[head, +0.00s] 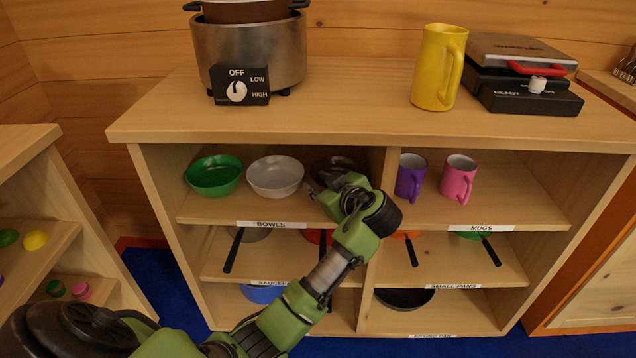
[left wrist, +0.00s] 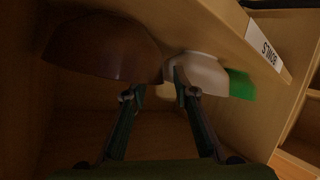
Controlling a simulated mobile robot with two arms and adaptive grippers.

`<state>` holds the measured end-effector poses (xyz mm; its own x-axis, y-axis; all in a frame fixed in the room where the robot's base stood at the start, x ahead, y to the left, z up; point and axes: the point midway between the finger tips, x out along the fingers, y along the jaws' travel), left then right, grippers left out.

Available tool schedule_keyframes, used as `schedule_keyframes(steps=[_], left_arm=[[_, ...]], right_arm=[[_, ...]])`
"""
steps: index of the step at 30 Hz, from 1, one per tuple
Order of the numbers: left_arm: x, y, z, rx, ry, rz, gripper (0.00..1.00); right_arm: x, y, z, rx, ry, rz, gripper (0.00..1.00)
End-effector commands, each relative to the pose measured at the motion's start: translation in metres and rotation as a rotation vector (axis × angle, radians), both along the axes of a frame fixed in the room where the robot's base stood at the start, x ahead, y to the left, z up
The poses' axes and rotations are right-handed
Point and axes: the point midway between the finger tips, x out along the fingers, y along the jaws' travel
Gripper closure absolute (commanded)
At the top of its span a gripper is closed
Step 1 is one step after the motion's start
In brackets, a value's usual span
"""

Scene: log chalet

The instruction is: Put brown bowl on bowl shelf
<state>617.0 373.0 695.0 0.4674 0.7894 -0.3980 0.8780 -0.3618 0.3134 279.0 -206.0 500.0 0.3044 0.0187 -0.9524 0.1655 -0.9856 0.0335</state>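The brown bowl (left wrist: 100,45) shows large at the upper left of the left wrist view, its edge reaching between my fingertips. In the head view the brown bowl (head: 343,163) is at the right end of the bowl shelf (head: 222,209), mostly hidden behind my left gripper (head: 326,187). In the left wrist view my left gripper (left wrist: 160,86) has its fingers apart, with a gap around the bowl's edge. I cannot tell whether the bowl rests fully on the shelf. My right gripper is not in view.
A green bowl (head: 214,176) and a white bowl (head: 275,177) stand on the same shelf to the left. A yellow pitcher (head: 437,68) and a cooker (head: 250,52) stand on the top.

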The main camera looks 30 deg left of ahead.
Motion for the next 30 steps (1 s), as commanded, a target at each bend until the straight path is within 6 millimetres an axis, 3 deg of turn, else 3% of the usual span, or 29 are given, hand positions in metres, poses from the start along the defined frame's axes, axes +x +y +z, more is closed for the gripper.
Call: schedule_keyframes(steps=[11, 24, 30], left_arm=[[-0.002, -0.005, 0.004, 0.001, -0.003, 0.000, 0.74], [-0.042, -0.072, 0.038, -0.003, -0.004, -0.002, 0.74], [-0.053, -0.091, 0.047, 0.001, -0.002, -0.001, 0.74]], right_arm=[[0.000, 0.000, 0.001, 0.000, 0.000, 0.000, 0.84], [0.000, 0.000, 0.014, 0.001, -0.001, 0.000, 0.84], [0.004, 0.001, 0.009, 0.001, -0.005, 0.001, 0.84]])
